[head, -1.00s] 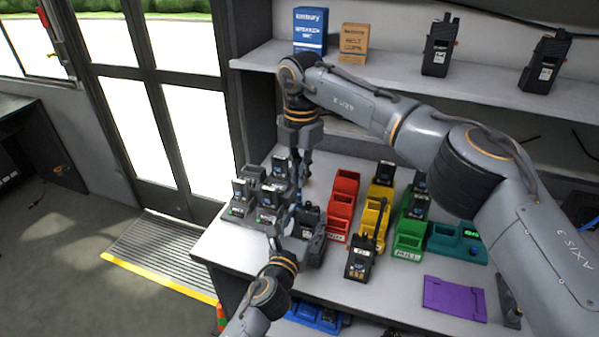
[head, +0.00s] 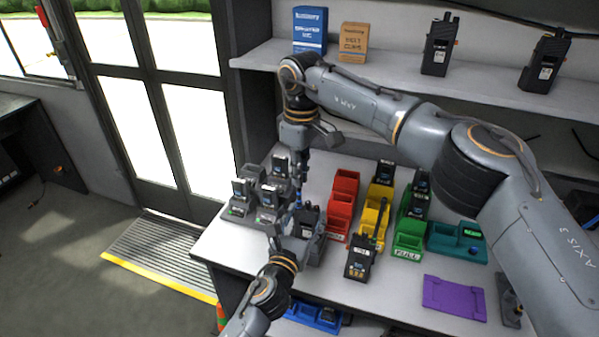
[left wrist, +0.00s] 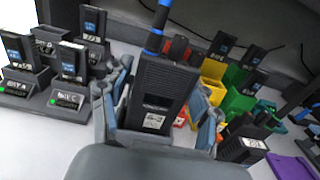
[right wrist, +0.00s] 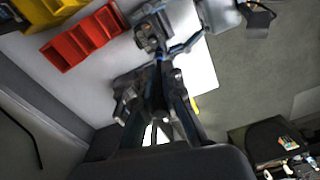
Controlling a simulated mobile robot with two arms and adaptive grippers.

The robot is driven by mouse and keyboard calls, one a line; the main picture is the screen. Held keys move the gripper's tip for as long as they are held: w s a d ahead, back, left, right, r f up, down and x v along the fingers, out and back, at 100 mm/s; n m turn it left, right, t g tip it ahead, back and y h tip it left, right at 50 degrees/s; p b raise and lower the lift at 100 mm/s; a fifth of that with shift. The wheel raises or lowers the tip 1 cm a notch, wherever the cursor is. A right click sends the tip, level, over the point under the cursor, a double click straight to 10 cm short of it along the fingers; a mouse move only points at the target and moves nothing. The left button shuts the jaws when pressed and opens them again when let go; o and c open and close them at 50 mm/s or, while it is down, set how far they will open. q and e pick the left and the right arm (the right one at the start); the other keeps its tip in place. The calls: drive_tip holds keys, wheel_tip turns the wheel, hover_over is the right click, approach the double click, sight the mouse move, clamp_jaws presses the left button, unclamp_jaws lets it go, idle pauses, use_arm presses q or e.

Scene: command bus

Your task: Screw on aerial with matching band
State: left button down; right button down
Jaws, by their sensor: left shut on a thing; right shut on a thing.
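A dark handheld radio (left wrist: 155,98) with a pale label stands upright between the fingers of my left gripper (head: 296,246), which is shut on it. A black aerial (left wrist: 160,19) rises from the radio's top corner. One blue band (left wrist: 153,42) is at the joint with the radio, and more blue shows higher up at the picture's edge. My right gripper (head: 303,168) points down above the radio, shut on the aerial's upper part. In the right wrist view its fingers (right wrist: 160,100) are closed together. Whether the aerial's thread is engaged cannot be told.
Grey charger stands with radios (head: 262,205) are close on the left. Red (head: 341,205), yellow (head: 373,215) and green (head: 409,238) bins stand on the right. Another radio with an aerial (head: 359,262) stands in front of them, near a purple tray (head: 455,298). A shelf (head: 400,70) overhangs behind.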

drive_tip(key=c, duration=1.5)
unclamp_jaws()
drive_tip(key=shift+o, duration=0.2)
drive_tip(key=shift+r, duration=2.3)
drive_tip(key=shift+o, duration=0.4)
